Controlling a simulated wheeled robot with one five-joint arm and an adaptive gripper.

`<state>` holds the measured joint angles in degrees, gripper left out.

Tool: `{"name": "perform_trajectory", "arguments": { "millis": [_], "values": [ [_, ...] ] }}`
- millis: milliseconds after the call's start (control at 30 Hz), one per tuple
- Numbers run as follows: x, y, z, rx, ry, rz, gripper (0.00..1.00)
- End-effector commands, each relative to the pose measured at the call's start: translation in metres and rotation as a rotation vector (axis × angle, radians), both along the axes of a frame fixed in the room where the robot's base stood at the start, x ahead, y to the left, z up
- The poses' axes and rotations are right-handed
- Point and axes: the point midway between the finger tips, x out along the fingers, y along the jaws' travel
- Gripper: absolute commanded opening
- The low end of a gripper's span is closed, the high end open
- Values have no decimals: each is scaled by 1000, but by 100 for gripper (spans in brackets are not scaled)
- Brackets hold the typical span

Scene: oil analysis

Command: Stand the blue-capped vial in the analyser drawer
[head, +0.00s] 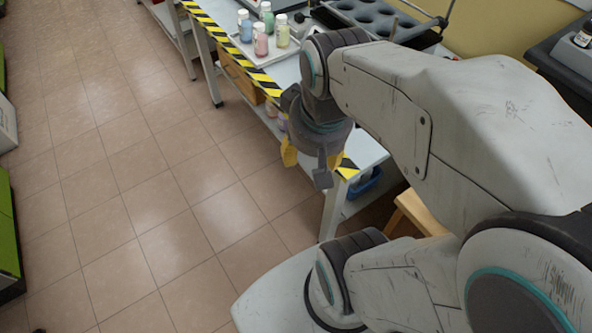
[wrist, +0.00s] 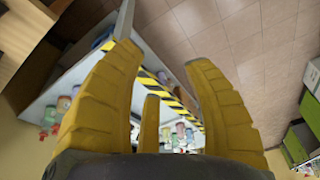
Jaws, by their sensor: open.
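My gripper (head: 306,172) hangs beside the front edge of the white table, with its yellow fingers spread and nothing between them. The open fingers also show in the wrist view (wrist: 163,62). I cannot make out a blue-capped vial. Several pale-capped bottles stand on a white tray on the table: one with blue contents (head: 245,27), one green (head: 267,20), one pink (head: 260,41) and one yellowish (head: 282,31). A dark machine (head: 556,46) at the right edge carries a small dark-capped bottle (head: 584,36). I cannot identify the analyser drawer.
The white table (head: 366,150) has a yellow-black striped edge (head: 226,47). A dark rack with round wells (head: 372,18) stands at its back. A blue bin (head: 365,184) sits beneath. The tiled floor (head: 130,150) is clear to the left; green units (head: 8,225) line its far left.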

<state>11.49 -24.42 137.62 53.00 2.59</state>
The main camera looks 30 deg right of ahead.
Motion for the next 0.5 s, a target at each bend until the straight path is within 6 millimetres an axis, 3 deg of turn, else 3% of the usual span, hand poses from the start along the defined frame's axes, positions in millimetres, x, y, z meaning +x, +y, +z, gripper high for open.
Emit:
{"name": "perform_trajectory", "arguments": {
  "millis": [33,200,500],
  "values": [
    [-5,12,-2,-4,-8,62,45],
    [-16,33,-7,-12,-26,195,45],
    [-22,41,-10,-16,-32,252,45]
  ]
}}
